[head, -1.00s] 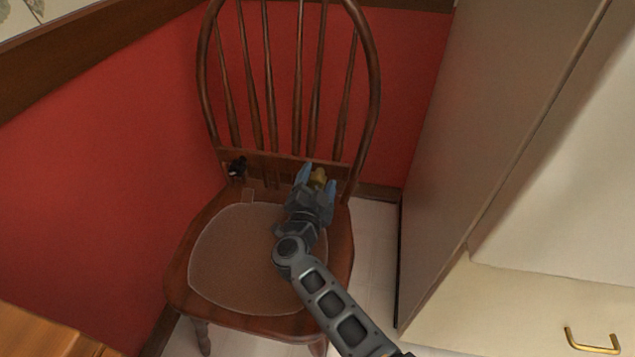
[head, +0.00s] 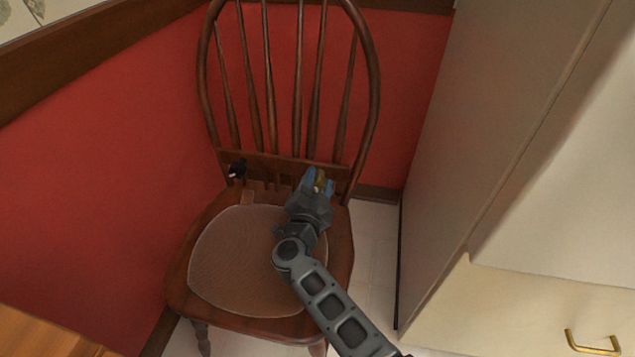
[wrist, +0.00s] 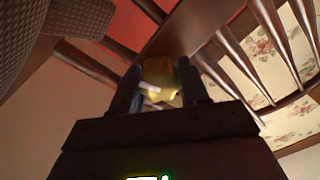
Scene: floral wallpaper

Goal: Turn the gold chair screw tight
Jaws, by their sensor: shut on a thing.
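The wooden chair (head: 178,277) has a spindle back and a padded seat. The gold screw (head: 319,184) is at the low rail of the chair back, on the right side. My gripper (head: 318,180) is shut on it, with blue fingertips on either side. In the wrist view the gold screw (wrist: 160,78) shows between the two dark fingers of my gripper (wrist: 161,88), in front of the wooden rail. The fingers hide part of the screw. A black screw (head: 237,168) sits at the left end of the same rail.
A red wall (head: 95,170) stands close on the left and behind the chair. A tall pale cabinet (head: 475,130) is on the right. A wooden surface (head: 45,335) is at the lower left. A narrow strip of floor (head: 375,250) shows between chair and cabinet.

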